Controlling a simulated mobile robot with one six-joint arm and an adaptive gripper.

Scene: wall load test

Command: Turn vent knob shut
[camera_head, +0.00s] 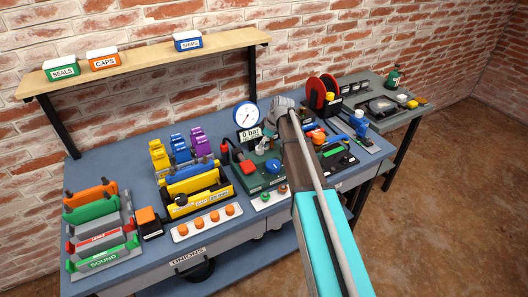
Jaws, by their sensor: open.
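A green test panel (252,182) stands on the blue bench under a round white gauge (246,115) and a display reading 0 bar (250,134). A blue round knob (273,166) and a red fitting (247,167) sit on the panel. I cannot read a label that tells which is the vent knob. My arm comes in from the bottom right, and my gripper (266,145) is small and partly hidden at its far end, above and behind the blue knob. It is open, apart from the knob as far as I can tell. My arm hides the panel's right side.
Orange-capped strip (206,222) lies in front. A shelf (150,62) with labelled boxes hangs above.

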